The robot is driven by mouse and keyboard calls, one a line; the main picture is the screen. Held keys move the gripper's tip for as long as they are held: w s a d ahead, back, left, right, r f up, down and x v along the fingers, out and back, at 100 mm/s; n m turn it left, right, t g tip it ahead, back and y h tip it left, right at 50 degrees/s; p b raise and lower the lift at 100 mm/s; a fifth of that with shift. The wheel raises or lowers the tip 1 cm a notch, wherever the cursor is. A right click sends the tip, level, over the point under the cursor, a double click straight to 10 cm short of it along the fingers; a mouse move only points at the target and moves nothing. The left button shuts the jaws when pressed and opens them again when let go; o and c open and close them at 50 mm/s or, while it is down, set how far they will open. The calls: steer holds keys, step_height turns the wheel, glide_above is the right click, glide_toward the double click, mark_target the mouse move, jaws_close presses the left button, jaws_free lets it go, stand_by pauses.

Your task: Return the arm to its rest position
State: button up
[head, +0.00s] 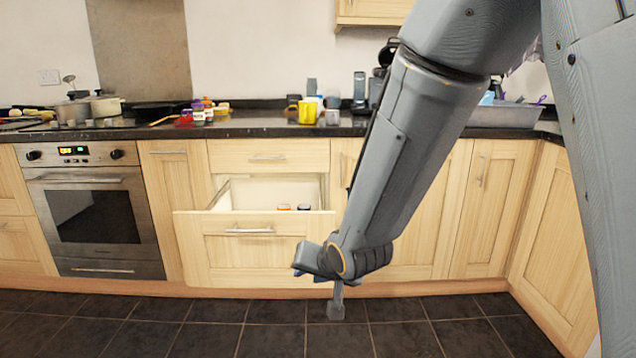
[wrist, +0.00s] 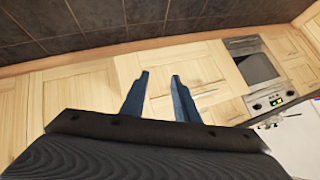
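My arm (head: 405,160) reaches down across the right half of the head view, its wrist low in front of the cabinets, above the dark floor. My gripper (wrist: 160,78) shows in the wrist view with its two blue fingers apart and nothing between them. In the head view the fingers are mostly hidden behind the wrist. The pale wooden cabinet fronts lie beyond the fingers in the wrist view, which is upside down.
A lower drawer (head: 255,245) stands pulled out just left of my wrist, with small dark-lidded jars (head: 304,207) inside. The oven (head: 95,210) is shut at left. The counter (head: 260,124) holds cookware, yellow and white mugs, and a grey tub (head: 508,115). The tiled floor (head: 240,335) is clear.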

steer(key=s+d+r+n+g+h, duration=0.1)
steer(key=s+d+r+n+g, duration=0.2)
steer(key=s, duration=0.6)
steer(key=s+d+r+g+h, duration=0.15)
steer(key=s+d, duration=0.25)
steer(key=s, duration=0.4)
steer(key=s+d+r+n+g+h, duration=0.1)
steer(key=s+d+r+n+g, duration=0.2)
steer(key=s, duration=0.6)
steer(key=d+r+m+p, duration=0.4)
steer(key=d+r+p, duration=0.7)
steer(key=p, duration=0.9)
steer(key=shift+m+g, duration=0.3)
steer(key=shift+g, duration=0.05)
